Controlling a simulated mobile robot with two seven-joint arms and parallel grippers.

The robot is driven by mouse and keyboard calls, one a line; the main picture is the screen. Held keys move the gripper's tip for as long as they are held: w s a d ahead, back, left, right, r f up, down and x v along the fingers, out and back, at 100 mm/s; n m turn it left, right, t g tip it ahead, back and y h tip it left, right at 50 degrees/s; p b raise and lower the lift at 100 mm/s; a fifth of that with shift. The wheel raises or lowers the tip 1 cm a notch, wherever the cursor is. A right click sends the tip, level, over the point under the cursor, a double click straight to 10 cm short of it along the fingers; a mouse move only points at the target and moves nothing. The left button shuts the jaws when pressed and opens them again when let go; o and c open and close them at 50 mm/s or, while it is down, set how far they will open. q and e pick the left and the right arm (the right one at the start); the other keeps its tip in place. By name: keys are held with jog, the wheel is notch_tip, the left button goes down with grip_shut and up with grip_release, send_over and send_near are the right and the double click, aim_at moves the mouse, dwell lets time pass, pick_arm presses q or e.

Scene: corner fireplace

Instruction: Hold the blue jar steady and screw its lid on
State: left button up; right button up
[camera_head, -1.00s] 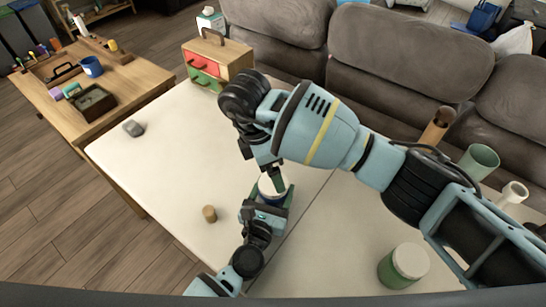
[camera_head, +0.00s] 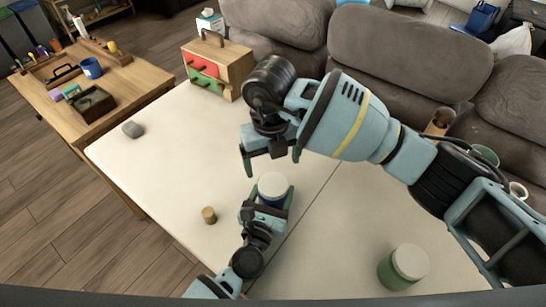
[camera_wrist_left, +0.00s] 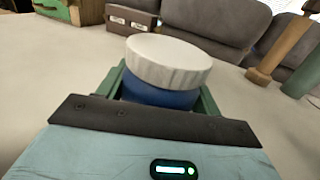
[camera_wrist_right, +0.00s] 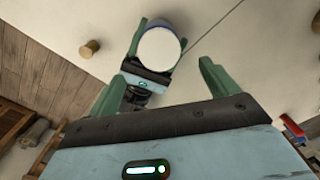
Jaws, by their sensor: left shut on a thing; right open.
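The blue jar (camera_head: 271,203) stands on the white table with the white lid (camera_head: 272,185) on top of it. My left gripper (camera_head: 267,206) is shut around the jar's sides. In the left wrist view the ribbed white lid (camera_wrist_left: 168,62) sits over the blue body (camera_wrist_left: 158,95) and looks slightly tilted; I cannot tell whether it is fully seated. My right gripper (camera_head: 272,160) is open and empty, above and apart from the lid. In the right wrist view the lid (camera_wrist_right: 159,51) shows from above, beyond the open fingers.
A small wooden cylinder (camera_head: 209,215) is left of the jar. A green jar with a pale lid (camera_head: 403,266) stands at front right. A grey lump (camera_head: 133,129) and a drawer box (camera_head: 217,66) are farther back. A grey sofa (camera_head: 400,60) lines the table's far side.

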aim_at(273, 184)
jog(key=shift+r+n, duration=0.2)
jog(key=shift+n, duration=1)
jog(key=shift+f, duration=0.1)
jog(key=shift+f, duration=3.95)
jog(key=shift+c, duration=0.3)
jog(key=c, duration=0.9)
jog(key=o, duration=1.1)
jog(key=shift+r, duration=0.15)
notch_tip(273, 184, up, 12)
jog(key=shift+f, duration=0.1)
